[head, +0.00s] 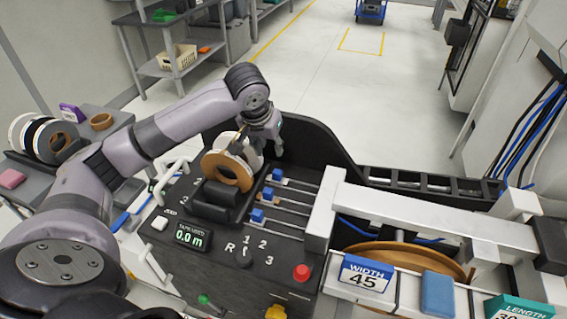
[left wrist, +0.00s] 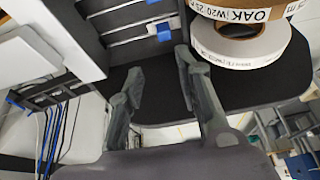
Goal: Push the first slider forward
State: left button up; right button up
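Three blue slider knobs sit on metal rods on the black machine panel: a far one (head: 278,174), a middle one (head: 268,193) and a near one (head: 257,215). I cannot read which is numbered first. My left gripper (head: 277,150) is beyond the far knob, beside the tape rolls, partly hidden by its own wrist. In the left wrist view its fingers (left wrist: 158,62) are spread and empty, with a blue knob (left wrist: 163,32) just past the tips, apart from them. My right gripper is not in view.
Tape rolls (head: 228,170) stand in a black holder left of the knobs, close to the gripper. A white metal bar (head: 320,210) closes the rods' right end. A red button (head: 302,272) and a tape display (head: 190,237) are nearer.

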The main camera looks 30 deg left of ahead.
aim_at(277, 171)
pick_arm(q)
jog(key=x, duration=1.6)
jog(key=shift+w+a+p, duration=0.3)
jog(key=shift+a+p, duration=0.1)
jog(key=shift+c, duration=0.4)
grip_shut()
